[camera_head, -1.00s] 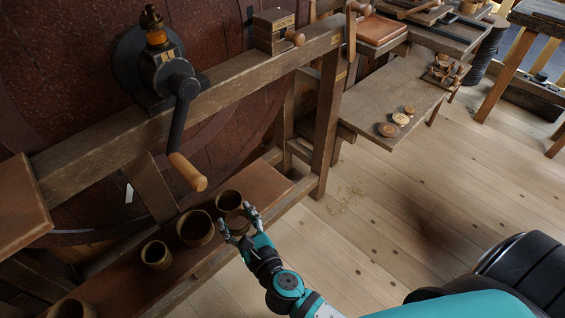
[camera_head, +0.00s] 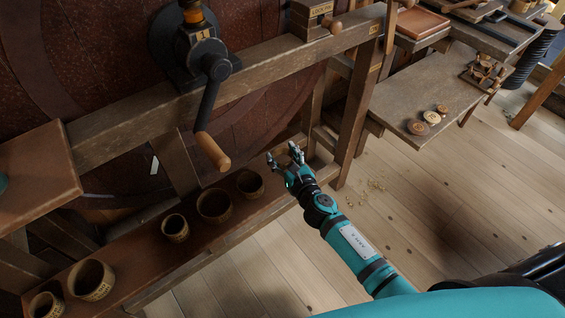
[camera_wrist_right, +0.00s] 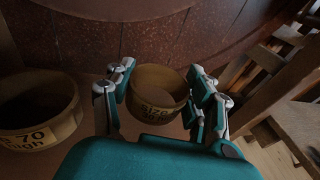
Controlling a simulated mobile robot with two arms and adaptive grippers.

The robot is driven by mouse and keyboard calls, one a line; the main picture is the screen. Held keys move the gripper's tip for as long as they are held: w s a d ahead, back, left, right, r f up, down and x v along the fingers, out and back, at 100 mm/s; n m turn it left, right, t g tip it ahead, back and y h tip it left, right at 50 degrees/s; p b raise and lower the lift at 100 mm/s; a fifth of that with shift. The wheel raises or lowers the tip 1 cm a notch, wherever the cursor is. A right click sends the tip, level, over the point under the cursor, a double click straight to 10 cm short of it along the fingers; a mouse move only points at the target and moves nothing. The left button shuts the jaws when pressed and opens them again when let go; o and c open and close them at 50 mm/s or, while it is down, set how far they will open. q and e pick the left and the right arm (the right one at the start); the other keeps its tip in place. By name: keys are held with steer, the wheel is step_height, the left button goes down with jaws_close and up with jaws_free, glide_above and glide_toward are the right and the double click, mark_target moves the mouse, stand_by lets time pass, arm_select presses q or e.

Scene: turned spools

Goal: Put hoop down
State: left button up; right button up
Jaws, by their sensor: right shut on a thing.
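My right gripper (camera_head: 285,160) is over the far right end of the low wooden shelf (camera_head: 140,268), to the right of the nearest wooden tub. In the right wrist view, my right gripper (camera_wrist_right: 160,100) has its fingers on both sides of a small round wooden hoop (camera_wrist_right: 158,92) with a dark "SIZE 30" marking. It is shut on this hoop. In the head view the hoop is hard to make out between the fingers. Whether it touches the shelf cannot be told. My left gripper is not in view.
Several wooden tubs stand along the shelf, including one (camera_head: 250,184) near the gripper. A larger marked one (camera_wrist_right: 38,112) shows left in the wrist view. A crank handle (camera_head: 212,150) hangs above the shelf. A frame post (camera_head: 357,115) rises right of the gripper.

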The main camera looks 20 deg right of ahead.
mark_target(282, 164)
steer(key=shift+f+b, duration=0.75)
steer(key=shift+f, duration=0.95)
steer(key=shift+s+f, duration=0.1)
steer(key=o, duration=0.7)
